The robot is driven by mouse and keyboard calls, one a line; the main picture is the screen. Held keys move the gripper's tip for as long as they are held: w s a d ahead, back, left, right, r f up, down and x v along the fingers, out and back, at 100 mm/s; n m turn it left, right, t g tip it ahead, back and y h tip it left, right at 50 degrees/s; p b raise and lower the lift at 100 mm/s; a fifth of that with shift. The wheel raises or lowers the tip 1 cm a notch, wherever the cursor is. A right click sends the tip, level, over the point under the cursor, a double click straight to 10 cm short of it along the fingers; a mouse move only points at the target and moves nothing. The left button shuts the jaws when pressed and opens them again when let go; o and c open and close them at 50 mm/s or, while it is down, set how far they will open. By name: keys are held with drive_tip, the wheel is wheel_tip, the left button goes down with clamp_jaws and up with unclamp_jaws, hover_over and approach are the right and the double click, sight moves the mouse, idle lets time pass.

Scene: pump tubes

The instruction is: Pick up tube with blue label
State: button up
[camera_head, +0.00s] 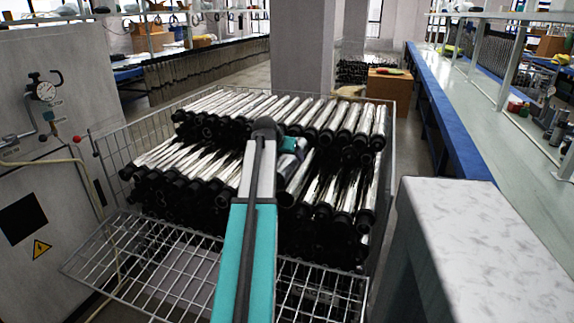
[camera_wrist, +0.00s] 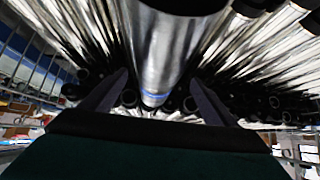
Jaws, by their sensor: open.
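In the wrist view, a silvery tube (camera_wrist: 165,55) with a dark end cap runs between the two fingers of my gripper (camera_wrist: 157,78). A small blue band, its label (camera_wrist: 153,98), shows near its lower end in that view. My gripper is open, with one finger on each side of this tube and visible gaps between. In the head view, my arm reaches over the pile and my gripper (camera_head: 290,148) is at the middle of it, mostly hidden by the arm. The blue label cannot be made out in the head view.
Many similar silver tubes with black ends (camera_head: 335,115) lie stacked closely around in a wire basket (camera_head: 391,130), its front flap folded down. A pale speckled block (camera_head: 485,225) and a long bench (camera_head: 500,135) are right.

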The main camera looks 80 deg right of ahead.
drive_tip(key=shift+x, duration=2.4)
drive_tip(key=shift+w+r, duration=0.15)
drive_tip(key=c, duration=1.7)
